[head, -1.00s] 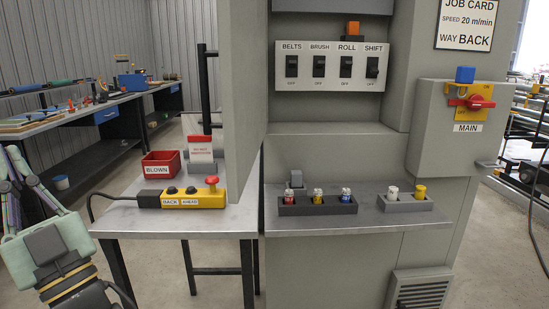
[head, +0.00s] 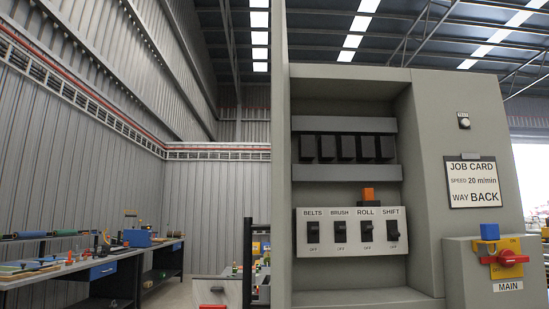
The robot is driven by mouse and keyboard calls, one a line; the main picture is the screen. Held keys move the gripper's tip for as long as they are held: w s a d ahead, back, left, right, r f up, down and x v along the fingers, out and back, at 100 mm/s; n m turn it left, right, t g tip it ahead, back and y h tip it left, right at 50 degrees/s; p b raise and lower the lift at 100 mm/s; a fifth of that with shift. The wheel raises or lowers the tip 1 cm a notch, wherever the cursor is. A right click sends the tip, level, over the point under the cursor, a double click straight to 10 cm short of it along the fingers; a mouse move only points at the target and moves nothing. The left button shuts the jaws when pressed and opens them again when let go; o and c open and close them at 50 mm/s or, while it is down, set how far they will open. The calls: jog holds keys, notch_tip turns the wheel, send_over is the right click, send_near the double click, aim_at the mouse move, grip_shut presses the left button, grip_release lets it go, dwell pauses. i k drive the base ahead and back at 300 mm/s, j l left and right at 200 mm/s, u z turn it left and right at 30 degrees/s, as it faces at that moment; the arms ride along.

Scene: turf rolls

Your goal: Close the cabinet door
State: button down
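The grey cabinet (head: 425,110) fills the right half of the head view, its inside exposed. Its door (head: 280,170) stands open and is seen almost edge-on as a tall narrow grey strip at the left of the opening. A black bar handle (head: 247,262) shows just left of the door's lower part. Inside are a row of black modules (head: 346,148) and a white switch panel (head: 352,233) marked BELTS, BRUSH, ROLL and SHIFT. My gripper is not in view.
A yellow MAIN switch box with a red handle (head: 505,259) and a blue block (head: 490,231) juts out at lower right. A job card (head: 474,182) is on the cabinet front. A workbench with tools (head: 95,264) stands far left. The lower bench top is out of frame.

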aim_at(274, 288)
jog(key=j+z, duration=0.3)
jog(key=j, duration=0.5)
jog(key=j+u, duration=0.2)
jog(key=j, duration=0.4)
jog(key=i+j+u, duration=0.15)
jog(key=j, duration=0.45)
jog(key=k, duration=0.05)
